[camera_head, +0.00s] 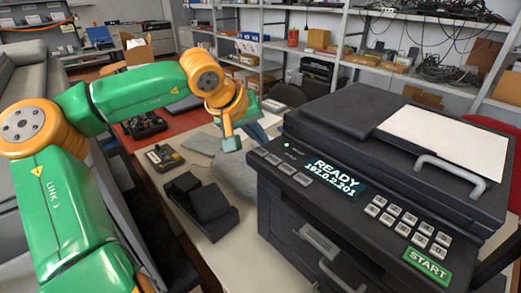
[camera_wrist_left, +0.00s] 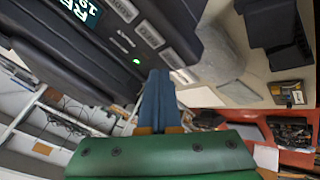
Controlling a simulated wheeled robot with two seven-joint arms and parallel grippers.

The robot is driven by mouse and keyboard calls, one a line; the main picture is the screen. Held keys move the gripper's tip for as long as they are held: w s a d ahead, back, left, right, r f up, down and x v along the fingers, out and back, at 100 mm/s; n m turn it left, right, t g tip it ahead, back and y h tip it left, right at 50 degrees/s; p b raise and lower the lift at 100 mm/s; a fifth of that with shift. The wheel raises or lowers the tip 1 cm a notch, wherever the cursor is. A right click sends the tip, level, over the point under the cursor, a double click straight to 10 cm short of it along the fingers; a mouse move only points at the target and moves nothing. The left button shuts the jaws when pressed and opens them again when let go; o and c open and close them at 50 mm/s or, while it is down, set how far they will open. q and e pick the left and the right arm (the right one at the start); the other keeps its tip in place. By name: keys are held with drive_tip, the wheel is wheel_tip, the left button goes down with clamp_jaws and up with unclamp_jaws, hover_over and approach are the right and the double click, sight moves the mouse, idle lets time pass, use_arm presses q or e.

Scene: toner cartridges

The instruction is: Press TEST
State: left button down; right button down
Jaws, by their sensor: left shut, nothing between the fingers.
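The dark printer (camera_head: 330,215) stands on the table at the right. Its lit display (camera_head: 334,178) reads READY 192.0.2.201. My left gripper (camera_head: 262,134) is shut and empty just behind the left end of this row. In the left wrist view the blue fingertips (camera_wrist_left: 159,72) are close to the far buttons (camera_wrist_left: 172,56); I cannot tell whether they touch. My right gripper is not in view.
A green START key (camera_head: 427,266) and a keypad (camera_head: 405,220) sit on the printer's right side. Black toner cartridges (camera_head: 200,205) and a small yellow-black box (camera_head: 163,157) lie on the table at left. A grey bag-like shape (camera_head: 236,172) lies beside the printer.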

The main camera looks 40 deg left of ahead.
sight(259, 152)
use_arm(q)
drive_tip(key=shift+f, duration=0.15)
idle(0.5)
drive_tip(key=shift+f+b, duration=0.3)
drive_tip(key=shift+f+b, duration=0.3)
drive_tip(key=shift+f, duration=0.1)
idle(0.5)
drive_tip(key=shift+r, duration=0.15)
drive_tip(key=shift+r+p, duration=0.7)
drive_tip(key=shift+p, duration=0.15)
wheel_tip(259, 152, up, 5)
drive_tip(key=p, duration=0.5)
drive_tip(key=shift+r, duration=0.15)
drive_tip(key=shift+f, duration=0.2)
